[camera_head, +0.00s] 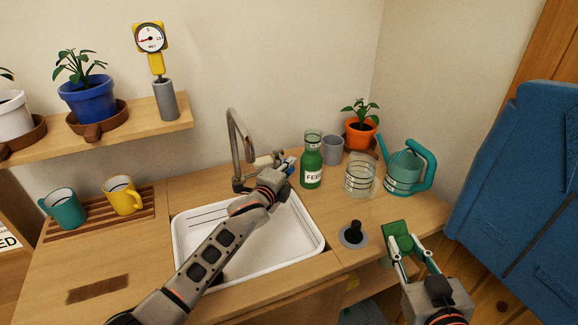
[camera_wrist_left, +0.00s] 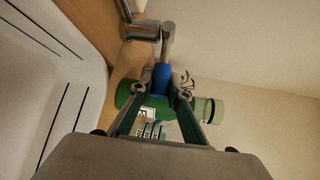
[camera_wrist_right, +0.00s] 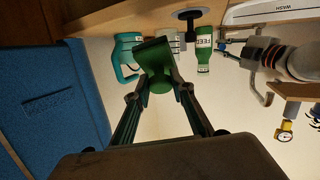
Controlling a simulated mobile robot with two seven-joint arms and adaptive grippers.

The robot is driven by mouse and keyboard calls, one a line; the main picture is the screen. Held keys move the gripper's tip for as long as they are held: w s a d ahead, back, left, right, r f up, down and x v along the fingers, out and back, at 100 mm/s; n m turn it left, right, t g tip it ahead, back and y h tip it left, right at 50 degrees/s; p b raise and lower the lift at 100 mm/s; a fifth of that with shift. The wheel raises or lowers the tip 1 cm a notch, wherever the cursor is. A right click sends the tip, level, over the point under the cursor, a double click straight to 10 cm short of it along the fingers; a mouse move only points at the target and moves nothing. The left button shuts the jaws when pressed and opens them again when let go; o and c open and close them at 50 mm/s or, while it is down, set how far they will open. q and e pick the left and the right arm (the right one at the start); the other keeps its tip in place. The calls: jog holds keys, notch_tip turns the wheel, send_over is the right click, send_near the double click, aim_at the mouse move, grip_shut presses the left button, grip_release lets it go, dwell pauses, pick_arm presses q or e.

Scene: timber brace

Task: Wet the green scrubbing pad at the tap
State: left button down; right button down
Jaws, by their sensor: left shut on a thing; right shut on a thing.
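The green scrubbing pad (camera_head: 397,230) is in my right gripper (camera_head: 412,258), over the counter's front right edge. The right wrist view shows the pad (camera_wrist_right: 154,55) between the fingertips. The tap (camera_head: 234,140) stands behind the white sink (camera_head: 300,247), its spout curving over the basin; I see no water stream. My left gripper (camera_head: 285,168) is at the tap's side lever, shut on its blue grip. The left wrist view shows the blue grip (camera_wrist_left: 162,77) between the fingers, on a grey rod. My left arm hides part of the basin.
A green feed bottle (camera_head: 312,168), a glass jar (camera_head: 360,178), a grey cup (camera_head: 332,149) and a teal watering can (camera_head: 405,170) stand right of the sink. A black-knobbed plunger (camera_head: 354,234) sits between sink and pad. A blue chair (camera_head: 520,190) is at right.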

pick_arm(q)
jog(key=r+p, duration=0.1)
jog(key=p, duration=0.1)
jog(key=shift+w+r+g+p, duration=0.1)
jog(key=shift+r+g+p, duration=0.1)
jog(key=shift+g+p, duration=0.15)
pick_arm(e)
notch_tip(320, 180, up, 5)
jog(key=shift+w+r, duration=0.1)
jog(key=shift+w, duration=0.05)
pick_arm(q)
jog(key=shift+f+n, duration=0.15)
jog(key=shift+n, duration=0.15)
pick_arm(e)
jog(key=shift+r, duration=0.3)
pick_arm(q)
jog(key=shift+f, duration=0.1)
jog(key=c, duration=1.9)
grip_release()
jog(key=v, duration=1.2)
